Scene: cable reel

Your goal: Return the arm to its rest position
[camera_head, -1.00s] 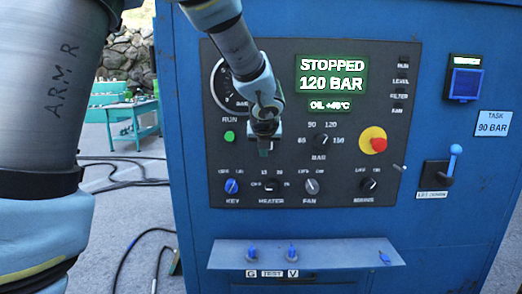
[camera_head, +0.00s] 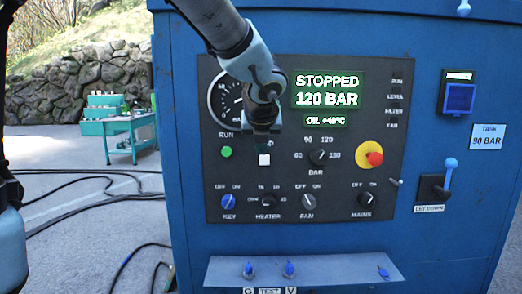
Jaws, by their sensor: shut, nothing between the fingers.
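My gripper (camera_head: 263,142) is in front of the black control panel (camera_head: 340,235) of the blue cabinet, left of the middle. The display (camera_head: 328,90) reads STOPPED, 120 BAR. A green button (camera_head: 226,152) is to the left of my gripper, and the BAR knob (camera_head: 319,156) is to its right.
A red mushroom button (camera_head: 375,159) and a blue-handled lever (camera_head: 449,177) are to the right. A shelf (camera_head: 340,268) with blue-topped valves juts out below the panel. Black cables (camera_head: 75,195) lie on the ground at left. A green bench (camera_head: 130,130) stands behind.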

